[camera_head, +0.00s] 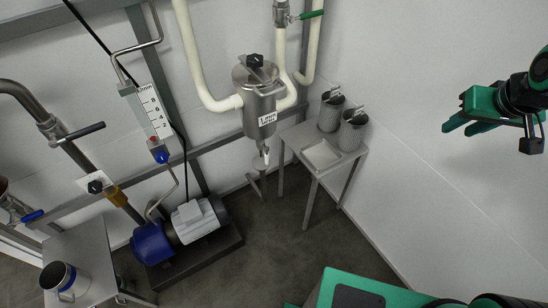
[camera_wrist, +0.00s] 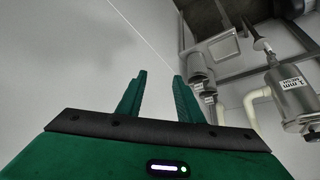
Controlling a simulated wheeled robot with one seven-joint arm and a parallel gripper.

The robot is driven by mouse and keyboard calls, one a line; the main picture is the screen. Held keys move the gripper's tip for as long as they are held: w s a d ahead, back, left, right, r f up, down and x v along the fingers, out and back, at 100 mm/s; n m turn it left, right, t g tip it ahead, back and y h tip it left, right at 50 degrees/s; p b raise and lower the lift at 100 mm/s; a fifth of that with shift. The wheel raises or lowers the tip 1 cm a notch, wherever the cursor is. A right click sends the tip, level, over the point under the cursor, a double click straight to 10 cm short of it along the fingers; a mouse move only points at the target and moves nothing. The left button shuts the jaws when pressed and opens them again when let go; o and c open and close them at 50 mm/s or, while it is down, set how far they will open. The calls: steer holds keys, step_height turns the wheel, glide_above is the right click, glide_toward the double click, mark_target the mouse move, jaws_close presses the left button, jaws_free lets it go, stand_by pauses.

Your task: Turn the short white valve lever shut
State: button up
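A small pale lever (camera_head: 265,157) is at the outlet under the steel tank (camera_head: 260,105), which is labelled and hangs on the wall frame. The lever looks short and white, but its exact angle is too small to tell. In the wrist view the tank (camera_wrist: 290,92) appears at the right, with its pale outlet part (camera_wrist: 262,45) above it in the picture. My green gripper (camera_head: 458,127) is at the upper right in the head view, well apart from the tank and lever. In the wrist view my gripper (camera_wrist: 160,74) is open, with nothing between its fingers.
A small table (camera_head: 318,160) with two steel cups (camera_head: 351,130) and a white tray (camera_head: 321,154) stands right of the tank. A green-handled valve (camera_head: 306,15) is above. A blue pump (camera_head: 155,243) stands on the floor at left. Floor near the tank's right is partly clear.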

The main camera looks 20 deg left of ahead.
steer(key=w+a+f+n+t+y, duration=0.1)
steer(key=w+a+f+n, duration=0.1)
steer(key=w+a+f, duration=0.35)
steer(key=w+a+f+n+t+y, duration=0.1)
steer(key=w+a+f+t, duration=0.1)
steer(key=w+a, duration=0.7)
steer(key=w+a+f+n+t+y, duration=0.2)
steer(key=w+a+f+y, duration=0.15)
steer(key=a+f, duration=0.9)
steer(key=n+t+y, duration=0.2)
steer(key=t+y, duration=0.1)
steer(key=y, duration=0.2)
glide_toward(268, 158)
steer(key=x, duration=1.1)
steer(key=shift+a, duration=0.1)
